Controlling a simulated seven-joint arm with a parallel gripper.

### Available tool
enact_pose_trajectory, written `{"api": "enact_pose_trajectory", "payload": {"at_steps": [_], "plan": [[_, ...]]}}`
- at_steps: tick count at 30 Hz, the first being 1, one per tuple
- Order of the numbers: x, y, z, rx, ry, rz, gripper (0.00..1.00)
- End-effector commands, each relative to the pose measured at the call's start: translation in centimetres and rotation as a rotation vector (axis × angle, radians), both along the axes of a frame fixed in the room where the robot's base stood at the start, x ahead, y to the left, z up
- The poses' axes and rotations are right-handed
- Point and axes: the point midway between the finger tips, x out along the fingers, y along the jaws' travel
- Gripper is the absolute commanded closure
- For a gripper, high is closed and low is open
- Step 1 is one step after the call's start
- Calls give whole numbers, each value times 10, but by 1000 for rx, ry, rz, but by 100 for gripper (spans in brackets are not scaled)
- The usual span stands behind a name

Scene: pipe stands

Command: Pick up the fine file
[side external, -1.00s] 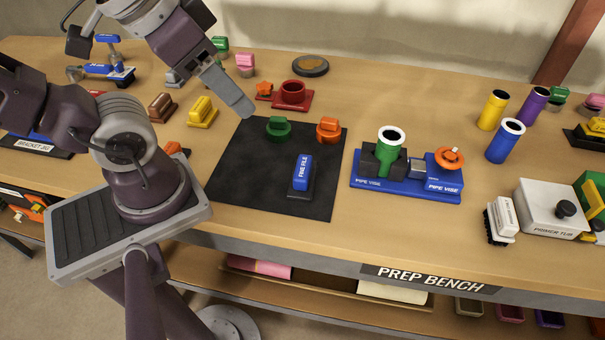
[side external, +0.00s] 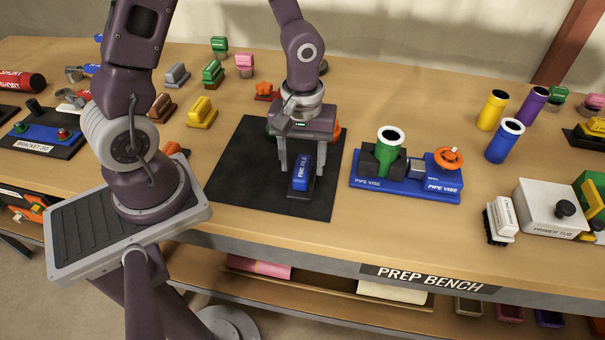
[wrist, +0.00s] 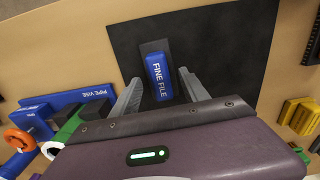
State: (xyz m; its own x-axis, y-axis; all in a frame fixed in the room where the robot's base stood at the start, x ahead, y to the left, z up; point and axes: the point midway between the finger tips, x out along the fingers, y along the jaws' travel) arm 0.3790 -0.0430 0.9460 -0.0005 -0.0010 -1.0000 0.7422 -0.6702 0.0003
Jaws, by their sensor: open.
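The fine file (side external: 302,174) is a blue block with white lettering on a dark base, lying on the black mat (side external: 235,175). In the wrist view the fine file (wrist: 159,75) lies ahead of and between the two fingers. My gripper (side external: 300,172) is open and points down over the mat, with one finger on each side of the file. In the wrist view my gripper (wrist: 160,85) shows a gap between each finger and the file. I cannot tell how far the fingertips are above the mat.
An orange-handled item (side external: 337,133) is partly hidden behind my gripper at the mat's back. The blue pipe vise (side external: 367,184) with a green pipe stands right of the mat. The mat's left and front parts are clear.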

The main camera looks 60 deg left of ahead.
Motion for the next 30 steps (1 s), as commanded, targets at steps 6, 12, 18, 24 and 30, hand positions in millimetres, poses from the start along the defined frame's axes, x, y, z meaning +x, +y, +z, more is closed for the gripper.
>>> {"api": "enact_pose_trajectory", "payload": {"at_steps": [6, 12, 18, 24, 30], "plan": [[0, 0, -21, 1, 1, -1, 47], [0, 0, -20, 1, -1, -1, 59], [0, 0, -20, 1, -1, -1, 98], [0, 0, -20, 1, -1, -1, 100], [1, 0, -18, 2, -3, -1, 100]]}}
